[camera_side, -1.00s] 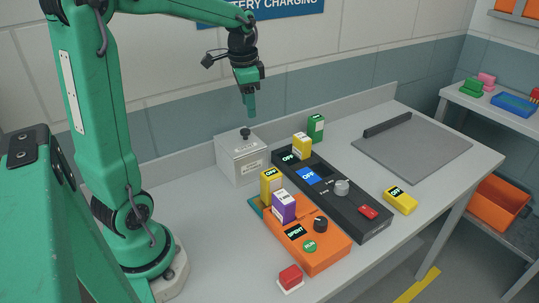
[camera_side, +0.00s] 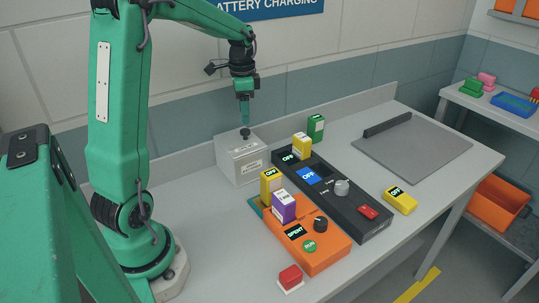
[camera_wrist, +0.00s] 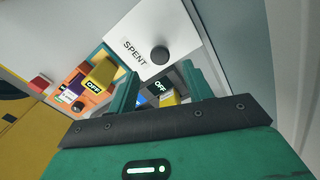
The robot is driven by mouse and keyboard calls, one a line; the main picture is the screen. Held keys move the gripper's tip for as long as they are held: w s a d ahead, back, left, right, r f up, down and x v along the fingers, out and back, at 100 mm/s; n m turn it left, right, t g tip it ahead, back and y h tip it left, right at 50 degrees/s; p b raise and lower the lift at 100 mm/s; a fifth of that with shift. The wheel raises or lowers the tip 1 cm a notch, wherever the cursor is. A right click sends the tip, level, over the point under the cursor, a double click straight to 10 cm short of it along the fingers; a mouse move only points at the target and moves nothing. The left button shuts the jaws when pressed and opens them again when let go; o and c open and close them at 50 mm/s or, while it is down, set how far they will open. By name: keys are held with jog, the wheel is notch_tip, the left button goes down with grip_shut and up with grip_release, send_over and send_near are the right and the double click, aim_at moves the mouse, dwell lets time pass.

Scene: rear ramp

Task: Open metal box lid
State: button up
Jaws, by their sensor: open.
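The metal box (camera_side: 241,164) is a light grey box with a label, standing at the back of the bench near the wall. Its lid (camera_side: 240,143) is on and carries a dark round knob (camera_side: 245,133). My gripper (camera_side: 245,118) points down just above the knob in the side view. In the wrist view my gripper (camera_wrist: 163,92) has its two fingers apart with nothing held. The box lid, marked SPENT (camera_wrist: 133,48), and the knob (camera_wrist: 160,56) show beyond the fingertips there.
A black charger (camera_side: 330,190) and an orange tester (camera_side: 310,243) stand to the right of the box, with several batteries in or near them. A green battery (camera_side: 316,127) stands behind the charger. A grey mat (camera_side: 420,155) lies at the right. A red button (camera_side: 290,278) is at the front edge.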

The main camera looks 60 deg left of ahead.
aim_at(245, 130)
jog(key=shift+f, duration=2.85)
